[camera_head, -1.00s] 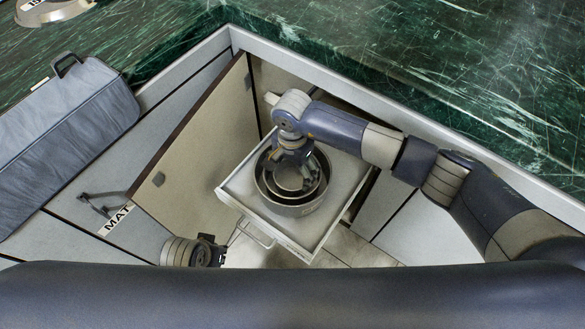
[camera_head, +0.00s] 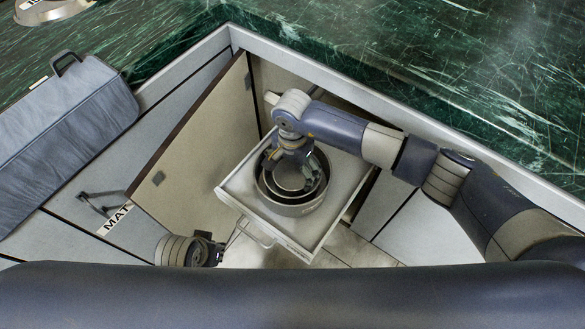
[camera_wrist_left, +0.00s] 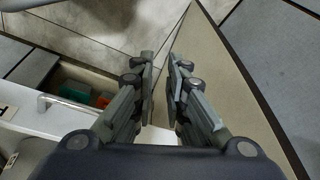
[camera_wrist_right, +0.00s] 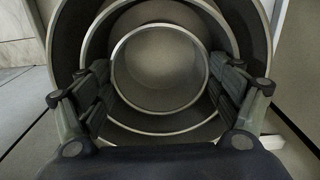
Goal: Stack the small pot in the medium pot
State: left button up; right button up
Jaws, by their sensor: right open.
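The small pot (camera_wrist_right: 160,62) is a round metal pot, seen from above in the right wrist view. It sits inside the ring of the medium pot (camera_wrist_right: 160,123), and both lie within the large pot (camera_wrist_right: 66,42). The same nested pots show in the head view, where the large pot's outer wall (camera_head: 300,209) is clear. My right gripper (camera_wrist_right: 160,90) is open, with its fingers on either side of the small pot, apart from its rim. In the head view it covers part of the pots (camera_head: 290,172). My left gripper (camera_wrist_left: 162,70) is empty, its fingers narrowly apart.
The pots stand in a white pulled-out drawer (camera_head: 345,196) with a front handle. An open cabinet door (camera_head: 200,143) stands to its left. A green marble counter (camera_head: 440,65) lies above and behind. Tiled floor shows by the drawer.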

notch_tip(320, 180, up, 2)
jog(key=shift+w+r+p, duration=0.1)
jog(key=shift+r+p, duration=0.05)
jog(key=shift+p, duration=0.35)
pick_arm(q)
notch_tip(320, 180, down, 7)
jog(key=s, duration=0.1)
jog(key=shift+s+p, duration=0.15)
jog(key=shift+p, duration=0.25)
pick_arm(e)
notch_tip(320, 180, up, 10)
send_over(292, 183)
jog(key=shift+d+r, duration=0.1)
jog(key=shift+r, duration=0.05)
